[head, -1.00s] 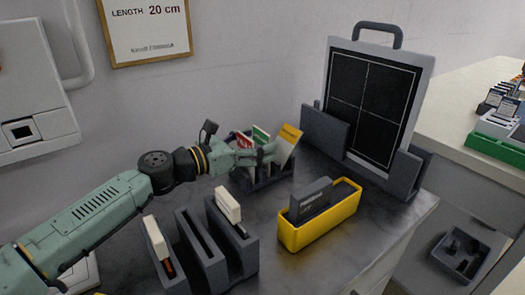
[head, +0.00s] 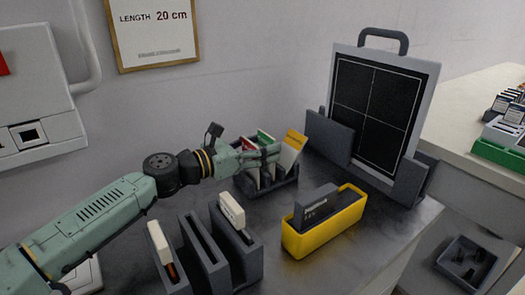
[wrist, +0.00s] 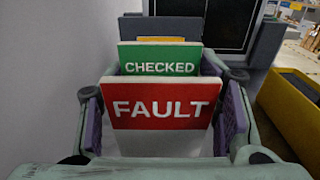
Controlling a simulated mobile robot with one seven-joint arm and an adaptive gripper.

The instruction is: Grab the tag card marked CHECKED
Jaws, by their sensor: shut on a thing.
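The green CHECKED card (wrist: 160,68) stands behind the red FAULT card (wrist: 162,108) in the wrist view. In the head view the green card (head: 265,137) is in a dark rack (head: 287,178), partly hidden by my gripper (head: 272,152). My gripper (wrist: 163,72) reaches past both sides of the FAULT card, with its fingertips at the side edges of the CHECKED card. It is shut on the CHECKED card; the FAULT card also stands between the fingers, close to the pads. The lower part of the CHECKED card is hidden.
A yellow card (head: 293,150) stands just beyond the fingertips. A yellow bin (head: 325,230) holding a dark block stands right of the rack. Dark slotted holders (head: 205,255) with white-topped items stand in front. A framed black panel (head: 385,110) stands behind.

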